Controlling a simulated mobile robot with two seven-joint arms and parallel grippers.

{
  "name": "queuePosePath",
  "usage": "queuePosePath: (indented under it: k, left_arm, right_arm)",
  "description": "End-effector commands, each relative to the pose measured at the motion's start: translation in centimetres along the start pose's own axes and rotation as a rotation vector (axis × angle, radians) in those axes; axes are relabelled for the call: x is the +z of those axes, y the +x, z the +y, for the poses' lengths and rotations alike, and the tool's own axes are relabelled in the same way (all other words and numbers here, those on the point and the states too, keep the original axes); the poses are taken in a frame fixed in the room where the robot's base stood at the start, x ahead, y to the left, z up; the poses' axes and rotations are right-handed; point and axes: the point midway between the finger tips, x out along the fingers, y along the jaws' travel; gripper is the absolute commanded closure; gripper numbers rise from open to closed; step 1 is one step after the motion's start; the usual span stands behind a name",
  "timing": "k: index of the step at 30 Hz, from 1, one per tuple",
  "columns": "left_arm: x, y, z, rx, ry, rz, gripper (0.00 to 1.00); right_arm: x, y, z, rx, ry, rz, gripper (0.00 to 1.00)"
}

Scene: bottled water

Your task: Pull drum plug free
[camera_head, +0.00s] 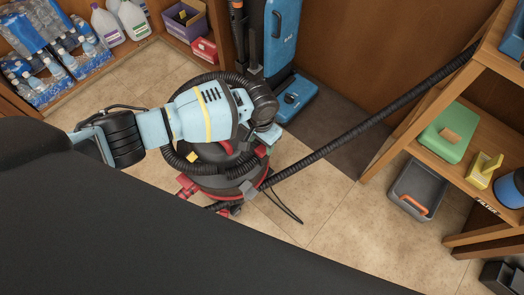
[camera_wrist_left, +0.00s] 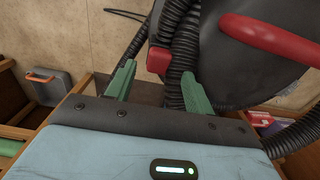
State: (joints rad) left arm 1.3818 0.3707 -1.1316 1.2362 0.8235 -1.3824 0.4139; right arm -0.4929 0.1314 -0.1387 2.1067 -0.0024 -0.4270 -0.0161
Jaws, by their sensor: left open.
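The black vacuum drum (camera_head: 222,182) with a red base stands on the floor in the head view; its dark side (camera_wrist_left: 255,70) and red handle (camera_wrist_left: 275,38) fill the upper right of the left wrist view. My left gripper (camera_head: 263,140) is above the drum, its fingertips hard to see there. In the left wrist view my left gripper (camera_wrist_left: 158,70) has its green fingers spread apart. A ribbed black hose (camera_wrist_left: 180,40) runs behind the right finger, and a red block (camera_wrist_left: 157,60) shows between the fingertips. I cannot make out which part is the drum plug. My right gripper is out of view.
A long black hose (camera_head: 370,117) crosses from the drum to the right shelf (camera_head: 462,125). A grey bin (camera_head: 418,188) stands on the floor at right. A blue machine (camera_head: 285,50) is behind the drum. Bottle packs (camera_head: 50,65) fill the left shelf.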

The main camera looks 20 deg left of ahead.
Motion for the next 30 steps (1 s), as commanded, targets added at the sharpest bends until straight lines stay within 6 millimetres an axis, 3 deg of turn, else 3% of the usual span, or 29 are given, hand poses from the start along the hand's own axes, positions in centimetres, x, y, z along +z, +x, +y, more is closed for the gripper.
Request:
queuePosePath:
  k: [1, 7, 19, 30]
  left_arm:
    - [0.1, 1.2, 0.0, 0.001, 0.000, -0.003, 0.47]
    - [0.0, 2.9, 0.1, 0.003, 0.001, -0.001, 0.47]
    - [0.0, 3.4, 0.0, 0.000, 0.000, 0.001, 0.48]
    - [0.0, 3.4, 0.0, 0.001, 0.001, 0.001, 0.72]
  right_arm:
    - [0.8, 0.7, 0.2, 0.002, 0.001, -0.011, 0.64]
    - [1.5, 1.0, 0.6, 0.007, 0.002, -0.023, 0.64]
    - [1.9, 0.8, 0.4, 0.004, 0.004, -0.031, 0.64]
    - [1.8, 0.9, 0.4, 0.003, 0.003, -0.028, 0.64]
